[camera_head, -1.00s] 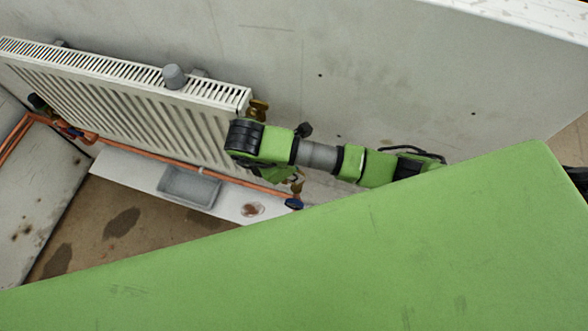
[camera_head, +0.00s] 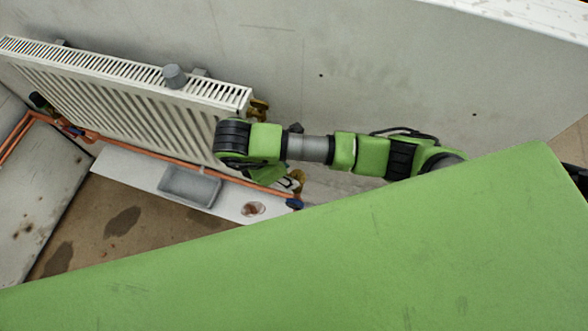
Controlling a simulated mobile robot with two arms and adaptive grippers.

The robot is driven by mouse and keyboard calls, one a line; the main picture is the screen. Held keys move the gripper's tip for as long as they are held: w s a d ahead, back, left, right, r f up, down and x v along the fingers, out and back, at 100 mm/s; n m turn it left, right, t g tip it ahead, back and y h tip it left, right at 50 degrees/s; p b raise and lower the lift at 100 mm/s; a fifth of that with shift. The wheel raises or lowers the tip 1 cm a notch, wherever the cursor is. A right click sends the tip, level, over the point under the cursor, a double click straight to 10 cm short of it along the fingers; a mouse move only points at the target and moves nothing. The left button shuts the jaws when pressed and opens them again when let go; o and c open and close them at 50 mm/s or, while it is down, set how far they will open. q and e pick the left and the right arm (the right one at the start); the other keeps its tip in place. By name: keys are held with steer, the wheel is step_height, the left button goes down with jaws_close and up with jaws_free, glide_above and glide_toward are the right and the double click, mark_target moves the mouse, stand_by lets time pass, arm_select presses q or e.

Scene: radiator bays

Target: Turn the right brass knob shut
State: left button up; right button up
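The white radiator (camera_head: 130,105) hangs on the wall at the left. A brass fitting (camera_head: 260,108) sits at its upper right corner. A second brass piece (camera_head: 298,178) shows below, near the lower right corner, above a blue-handled fitting (camera_head: 294,204) on the copper pipe. I cannot tell which brass piece is the knob or how far it is turned. My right arm reaches in from the right and bends down in front of the radiator's right end. My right gripper (camera_head: 284,182) is close beside the lower brass piece; its fingers are mostly hidden. My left gripper is not in view.
A grey cup-like object (camera_head: 174,76) stands on the radiator's top. Below, a white board (camera_head: 133,170) carries a grey tray (camera_head: 190,186) and a small reddish-brown item (camera_head: 252,209). Copper pipes (camera_head: 135,152) run under the radiator. The wall to the right is bare.

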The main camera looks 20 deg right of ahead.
steer(key=s+a, duration=0.1)
steer(key=a, duration=0.9)
steer(key=shift+s, duration=0.4)
steer(key=shift+a, duration=0.1)
